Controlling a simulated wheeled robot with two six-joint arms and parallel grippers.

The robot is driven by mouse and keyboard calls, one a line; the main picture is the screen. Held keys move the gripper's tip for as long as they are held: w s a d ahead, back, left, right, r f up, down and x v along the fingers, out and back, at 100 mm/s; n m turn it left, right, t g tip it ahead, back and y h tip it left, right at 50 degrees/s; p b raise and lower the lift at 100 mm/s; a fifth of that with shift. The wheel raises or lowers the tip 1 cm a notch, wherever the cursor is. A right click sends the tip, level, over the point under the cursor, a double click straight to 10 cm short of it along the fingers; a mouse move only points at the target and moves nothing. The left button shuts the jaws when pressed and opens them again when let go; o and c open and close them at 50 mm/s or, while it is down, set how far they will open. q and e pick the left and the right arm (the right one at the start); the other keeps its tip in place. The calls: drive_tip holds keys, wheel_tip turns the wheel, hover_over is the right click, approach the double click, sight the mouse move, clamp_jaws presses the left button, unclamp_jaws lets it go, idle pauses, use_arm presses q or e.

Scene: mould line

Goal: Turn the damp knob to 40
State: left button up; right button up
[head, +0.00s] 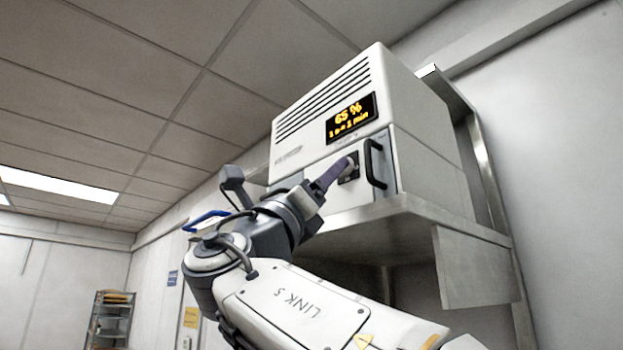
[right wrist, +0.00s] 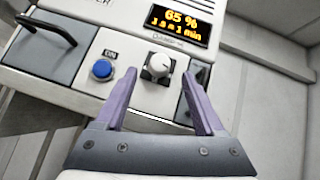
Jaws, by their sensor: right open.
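The damp knob (right wrist: 158,64) is a pale round knob on a square dark-edged plate on the front of a white machine (head: 345,140). In the right wrist view it lies between and just beyond the two purple fingers of my right gripper (right wrist: 166,95). The fingers are apart, and I cannot tell that either touches the knob. The display (right wrist: 180,20) above the knob reads 65 % with a line of smaller text below; it also shows in the head view (head: 352,117). In the head view my right gripper (head: 335,175) reaches up to the panel and partly hides the knob. My left gripper is out of view.
A blue button (right wrist: 102,69) sits left of the knob. Black door handles stick out on either side, one right of the knob in the head view (head: 374,163). The machine stands on a metal shelf (head: 400,208). A rack (head: 110,318) stands far left.

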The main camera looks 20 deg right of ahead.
drive_tip(key=p+x, duration=0.2)
drive_tip(key=x, duration=0.3)
drive_tip(key=shift+w+d+p, duration=0.1)
drive_tip(key=shift+p, duration=0.2)
clamp_jaws()
